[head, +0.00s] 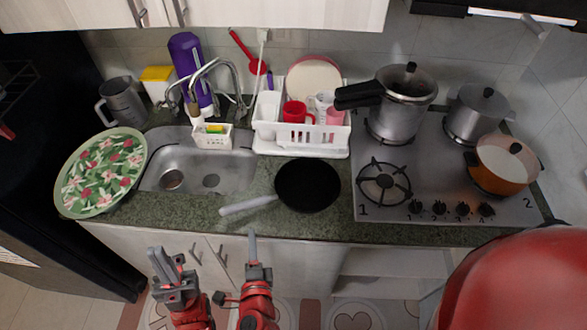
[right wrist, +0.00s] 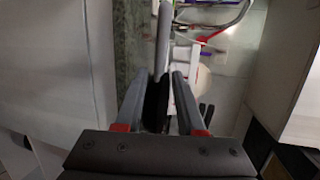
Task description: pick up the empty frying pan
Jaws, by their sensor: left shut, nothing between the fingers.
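The empty black frying pan (head: 308,185) lies on the green counter, between the sink and the stove. Its light grey handle (head: 248,205) points left toward the front edge. My right gripper (head: 252,240) is just in front of the counter edge, below the handle in the picture. In the right wrist view its two fingers (right wrist: 160,88) are apart. The grey handle (right wrist: 163,35) and the dark pan (right wrist: 153,105) show edge-on in line with the gap; I see no grip on either. My left gripper (head: 168,266) is shut and empty, in front of the cabinets.
The stove (head: 400,204) at right carries a pressure cooker (head: 402,112), a grey pot (head: 478,115) and an orange pot (head: 503,165). A white dish rack (head: 300,149) stands behind the pan. A floral plate (head: 100,172) is left of the sink (head: 236,168).

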